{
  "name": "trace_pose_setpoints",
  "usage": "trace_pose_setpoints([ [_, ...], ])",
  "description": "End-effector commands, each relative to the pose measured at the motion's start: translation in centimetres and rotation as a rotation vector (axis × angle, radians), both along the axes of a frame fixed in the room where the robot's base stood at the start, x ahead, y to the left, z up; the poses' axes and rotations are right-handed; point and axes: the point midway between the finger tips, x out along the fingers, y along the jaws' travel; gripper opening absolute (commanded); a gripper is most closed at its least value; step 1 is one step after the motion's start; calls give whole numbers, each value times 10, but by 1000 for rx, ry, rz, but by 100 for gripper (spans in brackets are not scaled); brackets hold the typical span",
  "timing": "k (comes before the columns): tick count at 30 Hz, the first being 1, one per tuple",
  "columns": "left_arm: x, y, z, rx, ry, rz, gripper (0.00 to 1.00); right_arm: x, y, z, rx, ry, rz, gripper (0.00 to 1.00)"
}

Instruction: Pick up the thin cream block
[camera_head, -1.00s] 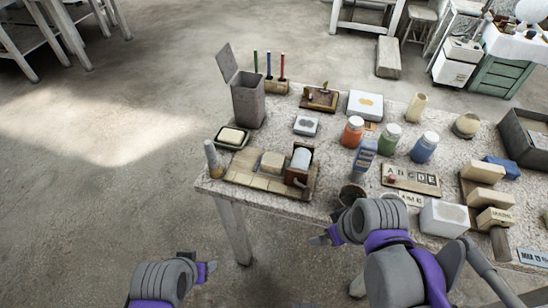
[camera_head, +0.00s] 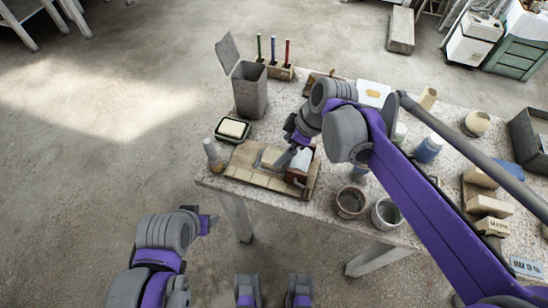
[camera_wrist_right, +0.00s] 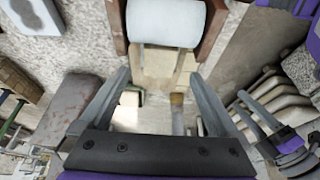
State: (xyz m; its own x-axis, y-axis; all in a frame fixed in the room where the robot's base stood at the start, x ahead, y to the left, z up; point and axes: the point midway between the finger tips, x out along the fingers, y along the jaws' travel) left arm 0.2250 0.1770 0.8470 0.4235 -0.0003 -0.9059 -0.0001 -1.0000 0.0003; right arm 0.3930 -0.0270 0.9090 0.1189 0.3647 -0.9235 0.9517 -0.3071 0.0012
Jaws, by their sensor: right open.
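A cream block (camera_head: 269,157) lies on the wooden board at the table's near left, partly hidden by my right gripper. Another flat cream block (camera_head: 233,128) lies in a dark green dish to its left. I cannot tell for sure which is the thin one. My right gripper (camera_head: 285,157) is over the board, beside the first block and the white roll. In the right wrist view its fingers (camera_wrist_right: 159,76) are apart with nothing gripped; a pale cream piece (camera_wrist_right: 165,65) shows beyond the tips. My left gripper (camera_head: 208,221) is off the table at the lower left; its jaws are unclear.
A white roll (camera_head: 302,158) in a brown holder stands close to the right gripper; it also shows in the right wrist view (camera_wrist_right: 165,22). A grey bin (camera_head: 250,92) stands behind. Two cups (camera_head: 351,202) stand to the right. My right arm covers much of the table.

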Motion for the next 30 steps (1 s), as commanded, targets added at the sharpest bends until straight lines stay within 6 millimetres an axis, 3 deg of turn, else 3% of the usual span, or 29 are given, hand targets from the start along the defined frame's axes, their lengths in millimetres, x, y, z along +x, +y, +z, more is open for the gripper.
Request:
trace_pose_setpoints([
  [13, 0, 0, -6, 0, 2, 0, 63, 6, 21, -47, -1, 0, 0, 98],
  [22, 0, 0, -7, 0, 2, 0, 63, 6, 23, -51, -1, 0, -2, 98],
  [30, 0, 0, -7, 0, 2, 0, 63, 6, 23, -51, -1, 0, -2, 49],
])
